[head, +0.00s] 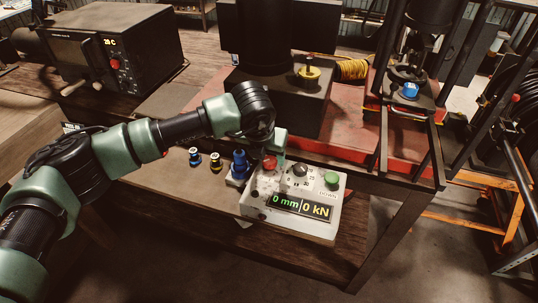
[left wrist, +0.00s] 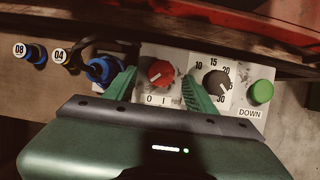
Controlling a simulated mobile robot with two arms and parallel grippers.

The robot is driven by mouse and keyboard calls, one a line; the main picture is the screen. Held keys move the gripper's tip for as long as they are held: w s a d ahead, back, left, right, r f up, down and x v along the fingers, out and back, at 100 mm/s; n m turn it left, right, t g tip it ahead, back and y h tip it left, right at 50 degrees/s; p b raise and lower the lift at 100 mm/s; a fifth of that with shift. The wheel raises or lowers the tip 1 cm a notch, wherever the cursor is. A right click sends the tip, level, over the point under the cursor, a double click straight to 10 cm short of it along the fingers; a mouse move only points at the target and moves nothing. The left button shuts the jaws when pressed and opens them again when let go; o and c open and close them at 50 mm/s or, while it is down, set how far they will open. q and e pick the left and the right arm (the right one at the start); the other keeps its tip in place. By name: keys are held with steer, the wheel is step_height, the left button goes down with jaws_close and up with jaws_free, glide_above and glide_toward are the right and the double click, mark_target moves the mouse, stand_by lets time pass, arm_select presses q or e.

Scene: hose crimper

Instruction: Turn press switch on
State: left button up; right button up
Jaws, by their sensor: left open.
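The press control box (head: 250,207) stands on the bench edge, with a lit display (head: 300,205) reading 0 mm and 0 kN. The red rotary switch (head: 269,161) is at its left; in the left wrist view the red switch (left wrist: 160,74) has the marks 0 and I below it. I cannot tell surely which mark it points to. My left gripper (left wrist: 160,82) is open, its two green fingers on either side of the red switch, not visibly touching it. In the head view the wrist partly hides the switch. My right gripper is not in view.
Right of the switch are a black dial (left wrist: 217,82) and a green DOWN button (left wrist: 262,92). A blue fitting (head: 239,166) stands close at the box's left, with two small numbered fittings (head: 205,160) beyond. The red press base (head: 340,150) lies behind.

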mark_target(270, 163)
arm_select(q)
steer(key=shift+x, duration=1.25)
